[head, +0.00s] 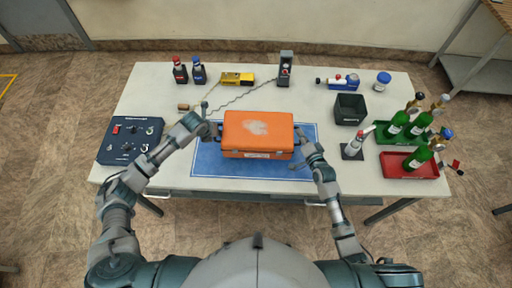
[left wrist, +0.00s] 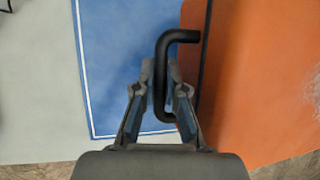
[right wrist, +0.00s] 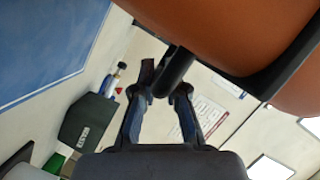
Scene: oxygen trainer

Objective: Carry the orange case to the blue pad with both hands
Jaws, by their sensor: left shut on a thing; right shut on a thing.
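The orange case (head: 258,134) is over the blue pad (head: 215,174), within its left and right edges. Whether it touches the pad or hangs just above it I cannot tell. My left gripper (head: 213,131) is shut on the black handle (left wrist: 161,55) at the case's left side. My right gripper (head: 302,139) is shut on the black handle at the right side, which shows in the right wrist view (right wrist: 174,72). The case (left wrist: 262,80) fills the right of the left wrist view. The pad under the case is hidden.
A dark control box (head: 130,139) is at the table's left. Behind the case are a yellow device (head: 237,79) and a black upright device (head: 286,70). At right are a black bin (head: 349,109), a small cylinder on a stand (head: 355,145) and red (head: 432,170) and green trays with bottles.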

